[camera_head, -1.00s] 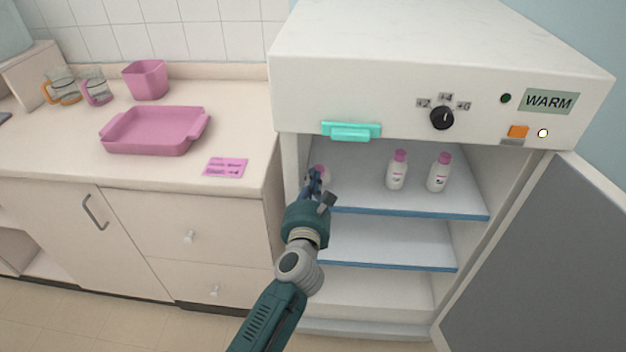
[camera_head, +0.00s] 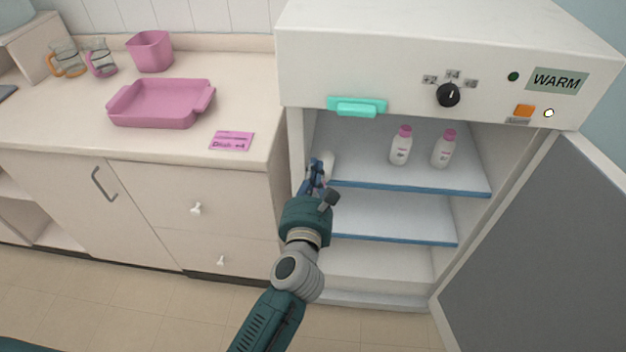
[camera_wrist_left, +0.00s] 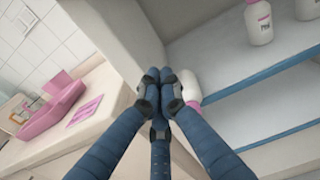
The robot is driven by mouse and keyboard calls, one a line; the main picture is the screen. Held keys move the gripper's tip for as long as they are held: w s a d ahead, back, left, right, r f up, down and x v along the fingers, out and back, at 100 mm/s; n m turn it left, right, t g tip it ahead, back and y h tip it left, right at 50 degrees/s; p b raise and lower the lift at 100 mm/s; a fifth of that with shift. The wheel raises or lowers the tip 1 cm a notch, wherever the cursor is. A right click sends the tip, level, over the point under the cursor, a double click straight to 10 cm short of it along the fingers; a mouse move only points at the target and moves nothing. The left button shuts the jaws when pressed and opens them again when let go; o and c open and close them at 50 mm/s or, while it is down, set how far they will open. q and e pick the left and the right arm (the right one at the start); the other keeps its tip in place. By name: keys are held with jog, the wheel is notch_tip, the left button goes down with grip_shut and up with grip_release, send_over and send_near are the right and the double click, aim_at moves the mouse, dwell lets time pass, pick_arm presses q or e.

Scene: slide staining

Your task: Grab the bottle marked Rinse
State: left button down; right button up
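Three white bottles are on the upper shelf of the open warming cabinet. The middle bottle (camera_head: 401,148) and the right bottle (camera_head: 444,151) stand upright with pink caps; their labels are too small to read. My right gripper is out of view.
The cabinet door (camera_head: 545,245) stands open at the right. A teal handle (camera_head: 357,107) hangs above the left bottle. The left cabinet wall is close to my gripper. The counter holds a pink tray (camera_head: 160,103), pink cup (camera_head: 150,52), pink card (camera_head: 231,141) and glass mugs.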

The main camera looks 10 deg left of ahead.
pick_arm(q)
jog(key=shift+s+r, duration=0.15)
jog(key=shift+s, duration=2.1)
